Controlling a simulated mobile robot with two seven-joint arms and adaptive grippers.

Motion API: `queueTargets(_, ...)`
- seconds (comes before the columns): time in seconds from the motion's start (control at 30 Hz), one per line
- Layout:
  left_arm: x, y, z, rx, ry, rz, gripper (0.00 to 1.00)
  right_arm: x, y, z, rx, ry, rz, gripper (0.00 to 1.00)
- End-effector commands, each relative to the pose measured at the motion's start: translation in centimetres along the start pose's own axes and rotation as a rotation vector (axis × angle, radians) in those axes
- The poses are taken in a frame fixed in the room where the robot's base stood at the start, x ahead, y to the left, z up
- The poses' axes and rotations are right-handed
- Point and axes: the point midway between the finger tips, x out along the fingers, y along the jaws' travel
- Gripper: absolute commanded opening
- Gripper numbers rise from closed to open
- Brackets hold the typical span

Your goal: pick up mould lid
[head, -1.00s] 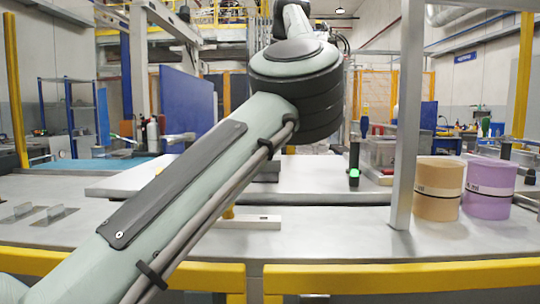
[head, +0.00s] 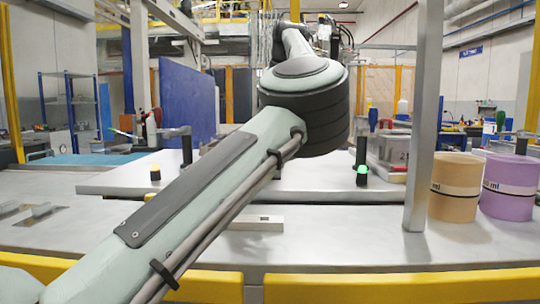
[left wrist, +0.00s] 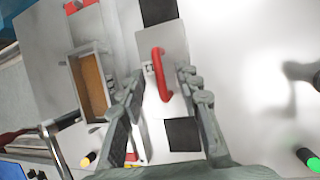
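In the left wrist view, a grey plate (left wrist: 171,42) with a red bar handle (left wrist: 161,75) lies on a light surface; it looks like the mould lid. My left gripper (left wrist: 160,82) is open, with its two fingers on either side of the red handle and a gap on both sides. Whether the fingertips are level with the handle cannot be told. An open box with a brown inside (left wrist: 93,83), perhaps the mould, is left of the plate. In the head view my left arm hides the lid and its own gripper. My right gripper is in neither view.
In the head view a metal post (head: 424,120) stands right of my arm. A tan tub (head: 455,188) and a purple tub (head: 508,188) are beside it. A green-lit button post (head: 361,160) and a yellow-topped button (head: 155,173) stand on the table.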

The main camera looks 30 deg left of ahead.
Motion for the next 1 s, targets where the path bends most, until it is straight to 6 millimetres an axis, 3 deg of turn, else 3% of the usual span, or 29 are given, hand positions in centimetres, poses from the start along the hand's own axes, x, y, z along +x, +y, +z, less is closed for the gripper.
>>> queueTargets(0.23, 0.39, 0.00, 0.01, 0.000, -0.001, 0.000, 0.33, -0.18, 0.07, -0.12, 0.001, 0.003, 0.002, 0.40)
queueTargets(0.5, 0.37, 0.00, 0.01, 0.000, -0.001, 0.000, 0.00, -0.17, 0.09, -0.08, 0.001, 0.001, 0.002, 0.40)
queueTargets(1.0, 0.24, 0.05, 0.06, 0.000, -0.004, 0.001, 0.00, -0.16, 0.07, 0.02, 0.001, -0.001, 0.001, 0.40)
